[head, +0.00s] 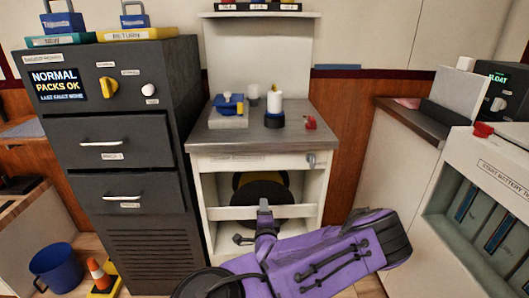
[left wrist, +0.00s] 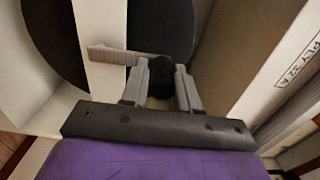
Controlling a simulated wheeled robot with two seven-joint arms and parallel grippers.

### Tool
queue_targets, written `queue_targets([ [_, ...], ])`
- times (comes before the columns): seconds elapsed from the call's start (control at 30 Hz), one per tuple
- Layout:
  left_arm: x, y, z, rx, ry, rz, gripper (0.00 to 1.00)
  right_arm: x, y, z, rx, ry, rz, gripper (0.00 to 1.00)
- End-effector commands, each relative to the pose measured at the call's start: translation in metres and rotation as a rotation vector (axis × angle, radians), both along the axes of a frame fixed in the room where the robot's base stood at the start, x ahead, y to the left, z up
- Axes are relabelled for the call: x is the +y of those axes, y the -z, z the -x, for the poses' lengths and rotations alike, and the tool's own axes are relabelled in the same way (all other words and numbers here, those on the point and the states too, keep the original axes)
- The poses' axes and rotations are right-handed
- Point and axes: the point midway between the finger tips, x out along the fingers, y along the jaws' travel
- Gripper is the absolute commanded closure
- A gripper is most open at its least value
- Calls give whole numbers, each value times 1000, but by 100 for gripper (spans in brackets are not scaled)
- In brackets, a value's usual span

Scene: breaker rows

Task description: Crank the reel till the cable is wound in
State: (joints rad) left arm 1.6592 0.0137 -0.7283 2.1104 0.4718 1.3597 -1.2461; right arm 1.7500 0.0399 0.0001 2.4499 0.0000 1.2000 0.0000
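The cable reel (head: 262,181), dark with a yellow band, sits inside the open bay of the white cabinet below the worktop. It also shows as a large dark disc in the left wrist view (left wrist: 55,40). A grey ribbed crank arm (left wrist: 112,55) reaches across to a black crank knob (left wrist: 160,72). My left gripper (head: 263,207) is in front of the bay, with its fingers (left wrist: 160,80) on both sides of the knob and seemingly closed on it. How much cable is out cannot be told. My right gripper is not in view.
A white crossbar (head: 300,211) spans the bay. The worktop (head: 245,136) above holds small items. A dark drawer cabinet (head: 120,160) stands at left, with a blue bucket (head: 57,268) and an orange cone (head: 98,272) on the floor. A white rack (head: 470,165) stands at right.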

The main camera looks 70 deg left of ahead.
Motion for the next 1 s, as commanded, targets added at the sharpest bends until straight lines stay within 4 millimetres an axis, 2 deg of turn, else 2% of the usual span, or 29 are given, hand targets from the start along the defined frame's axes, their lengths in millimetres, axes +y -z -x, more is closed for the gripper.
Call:
queue_targets([
  [0.07,-1,1,0,2,0,2,50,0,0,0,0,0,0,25],
  [0.37,-2,-1,-1,-4,4,-2,50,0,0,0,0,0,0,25],
  [0.47,-15,-1,2,-2,4,-1,50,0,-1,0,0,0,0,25],
  [0.7,-70,-1,20,-2,5,1,50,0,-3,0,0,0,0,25],
  [0.8,-87,-1,26,-1,4,0,50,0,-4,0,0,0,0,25],
  [1.0,-101,-1,31,0,2,-1,50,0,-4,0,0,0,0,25],
])
